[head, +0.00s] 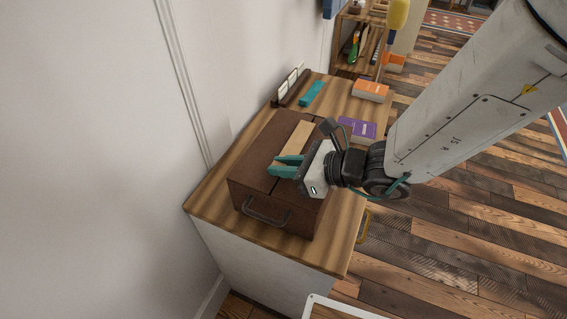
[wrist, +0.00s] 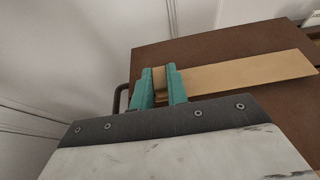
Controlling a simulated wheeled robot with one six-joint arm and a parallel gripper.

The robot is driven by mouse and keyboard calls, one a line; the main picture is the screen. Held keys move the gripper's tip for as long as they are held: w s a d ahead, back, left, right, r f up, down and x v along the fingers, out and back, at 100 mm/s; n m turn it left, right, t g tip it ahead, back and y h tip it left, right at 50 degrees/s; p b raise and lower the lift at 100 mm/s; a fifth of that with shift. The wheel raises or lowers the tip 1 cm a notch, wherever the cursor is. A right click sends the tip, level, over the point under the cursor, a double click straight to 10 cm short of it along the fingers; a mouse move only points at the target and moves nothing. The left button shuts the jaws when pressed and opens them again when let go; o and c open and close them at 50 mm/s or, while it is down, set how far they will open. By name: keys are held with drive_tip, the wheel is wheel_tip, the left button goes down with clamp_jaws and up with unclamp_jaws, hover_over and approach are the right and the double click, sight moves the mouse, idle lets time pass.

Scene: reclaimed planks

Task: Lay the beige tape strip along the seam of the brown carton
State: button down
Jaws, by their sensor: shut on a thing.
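The brown carton (head: 250,162) stands on a wooden-topped cabinet, its dark seam (head: 272,185) running along the top. It fills much of the wrist view (wrist: 220,45). The beige tape strip (head: 293,143) extends over the carton top from my gripper toward the far end, roughly in line with the seam. My gripper (head: 280,166), with teal fingers, is shut on the strip's near end. In the wrist view, the strip (wrist: 250,72) runs right from between the fingers (wrist: 160,80). I cannot tell whether the strip touches the carton; my gripper hides part of the seam.
The carton has a dark handle (head: 262,214) on its near side. On the cabinet top (head: 222,185) behind it lie a teal object (head: 312,93), a dark rack with cards (head: 291,88), a purple book (head: 357,128) and an orange book (head: 371,90). A white wall stands close on the left.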

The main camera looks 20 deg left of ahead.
drive_tip(key=shift+f, duration=0.45)
drive_tip(key=c, duration=1.3)
unclamp_jaws()
